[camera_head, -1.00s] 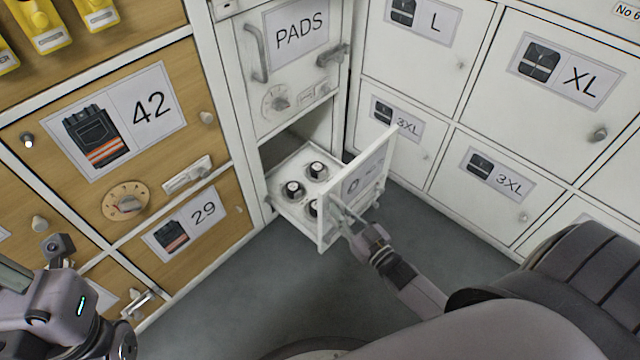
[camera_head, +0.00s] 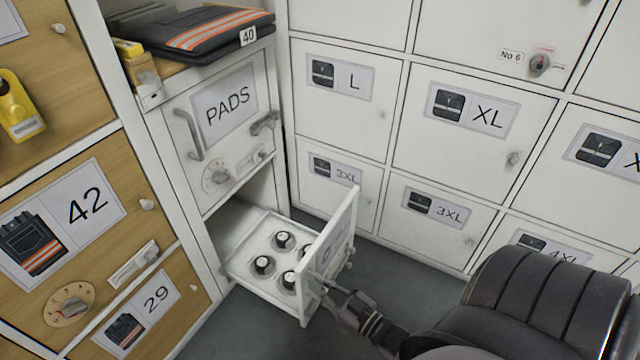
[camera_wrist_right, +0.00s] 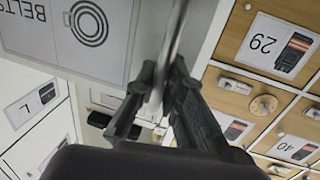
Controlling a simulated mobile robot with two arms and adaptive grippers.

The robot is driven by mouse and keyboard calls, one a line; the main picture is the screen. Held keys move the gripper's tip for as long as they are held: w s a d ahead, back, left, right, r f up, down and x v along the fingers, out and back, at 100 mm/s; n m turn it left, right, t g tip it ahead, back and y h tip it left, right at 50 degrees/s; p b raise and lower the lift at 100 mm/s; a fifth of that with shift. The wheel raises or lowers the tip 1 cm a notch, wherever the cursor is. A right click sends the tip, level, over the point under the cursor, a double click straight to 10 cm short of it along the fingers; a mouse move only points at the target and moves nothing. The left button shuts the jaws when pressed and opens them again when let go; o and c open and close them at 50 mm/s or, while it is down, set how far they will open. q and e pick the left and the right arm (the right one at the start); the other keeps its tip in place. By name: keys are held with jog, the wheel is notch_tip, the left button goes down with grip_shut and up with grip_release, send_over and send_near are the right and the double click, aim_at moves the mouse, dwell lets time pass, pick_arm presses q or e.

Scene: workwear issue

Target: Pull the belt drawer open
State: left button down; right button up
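The belt drawer stands pulled out of the white cabinet below the PADS door, its front panel (camera_head: 338,236) facing right. Several dark round coils (camera_head: 263,265) sit on its white floor (camera_head: 247,277). In the right wrist view the panel (camera_wrist_right: 62,28) shows a BELTS label with a coiled belt. My right gripper (camera_head: 325,284) is at the drawer front. In the wrist view its two fingers (camera_wrist_right: 163,78) close around the grey bar handle (camera_wrist_right: 177,35). My left gripper is out of view.
The PADS door (camera_head: 228,128) above is shut. White lockers (camera_head: 345,118) line the back and right. Wooden drawers (camera_head: 60,235) stand at left, with folded dark workwear (camera_head: 200,32) on a shelf. Grey floor (camera_head: 235,325) lies below the drawer.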

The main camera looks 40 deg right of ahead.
jog(key=o, duration=0.4)
jog(key=shift+s, duration=0.1)
jog(key=s, duration=0.4)
jog(key=s+d, duration=0.1)
jog(key=s, duration=0.6)
jog(key=shift+s+d, duration=0.35)
jog(key=shift+d, duration=0.05)
